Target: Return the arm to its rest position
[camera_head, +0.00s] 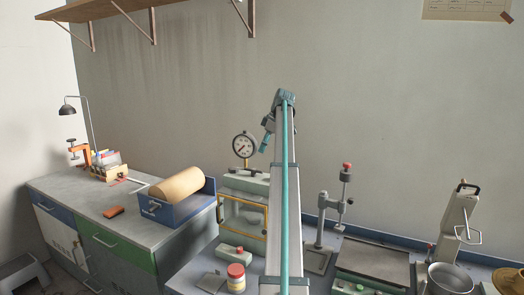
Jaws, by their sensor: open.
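My arm rises through the middle of the head view as a long pale beam with a teal stripe. It ends in a teal joint, with a dark part and a short teal part hanging at its left, near the gauge. I see no gripper fingers, so what my gripper is doing does not show. The beam hides part of the bench behind it.
A dial gauge (244,145) stands above a pale green cabinet (242,213). A blue tray (180,207) holds a tan roll (178,184). A red-lidded jar (236,279), a stand (320,225) and a metal bowl (451,278) are near. A wooden shelf (110,8) hangs upper left.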

